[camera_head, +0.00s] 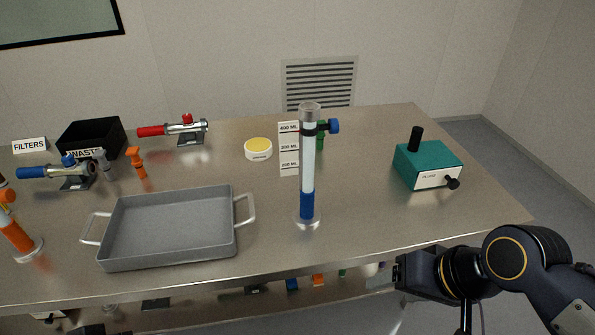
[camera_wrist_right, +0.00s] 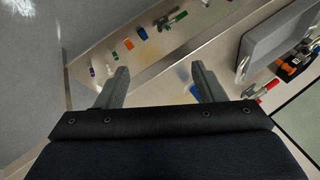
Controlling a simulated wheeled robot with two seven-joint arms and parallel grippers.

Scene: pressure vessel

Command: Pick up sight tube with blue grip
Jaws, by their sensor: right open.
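The sight tube with the blue grip (camera_head: 307,204) stands upright on the table, right of the tray, with a clear round foot and a clear upper part. My right gripper (camera_head: 396,274) is at the table's front edge, right of the tube and apart from it. In the right wrist view its fingers (camera_wrist_right: 161,86) are spread with nothing held between them. A blue patch (camera_wrist_right: 194,91) shows beside the right-hand finger, partly hidden; it looks like the tube's blue grip. My left gripper is not clearly seen.
A grey tray (camera_head: 168,225) lies left of the tube. A scale card (camera_head: 289,150) and a blue-knobbed valve (camera_head: 333,126) stand behind it. A teal pump box (camera_head: 428,165) is at right. An orange-gripped tube (camera_head: 17,236) is at far left. Table space right of the tube is clear.

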